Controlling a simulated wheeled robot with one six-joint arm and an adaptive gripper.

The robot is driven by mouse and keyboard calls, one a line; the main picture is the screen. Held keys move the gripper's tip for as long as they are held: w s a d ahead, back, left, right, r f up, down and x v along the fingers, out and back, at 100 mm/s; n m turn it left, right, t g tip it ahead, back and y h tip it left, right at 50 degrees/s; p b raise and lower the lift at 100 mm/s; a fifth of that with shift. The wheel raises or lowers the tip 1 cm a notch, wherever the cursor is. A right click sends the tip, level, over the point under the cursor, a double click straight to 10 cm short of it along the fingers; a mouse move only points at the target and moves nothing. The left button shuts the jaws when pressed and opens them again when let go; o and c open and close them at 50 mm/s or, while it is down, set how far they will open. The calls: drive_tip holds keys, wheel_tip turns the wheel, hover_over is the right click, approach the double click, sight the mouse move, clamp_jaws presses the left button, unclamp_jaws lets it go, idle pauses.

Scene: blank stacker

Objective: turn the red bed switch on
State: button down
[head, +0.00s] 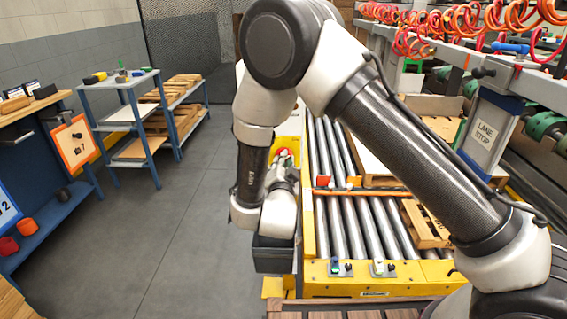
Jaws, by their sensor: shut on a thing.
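My gripper (285,169) is at the left side of the roller bed, partly hidden by my own wrist. It points away from me, towards a yellow part (291,142) beside the rollers. A small red thing (283,153) shows at its fingertips, and the jaws are shut on it. I cannot tell for sure whether this is the red bed switch, or which way a switch there is set.
A dark grey bin (272,259) hangs at the bed's near left corner, below my wrist. Wooden pallets (428,224) lie on the rollers at right. A "LANE STOP" post (485,133) stands at right. The grey floor (185,230) at left is clear up to the blue shelves.

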drive_tip(key=c, duration=1.4)
unclamp_jaws()
drive_tip(key=shift+c, duration=0.2)
drive_tip(key=shift+s, duration=0.15)
drive_tip(key=s, duration=1.1)
drive_tip(key=shift+s+a, duration=0.2)
drive_tip(key=shift+s, duration=0.2)
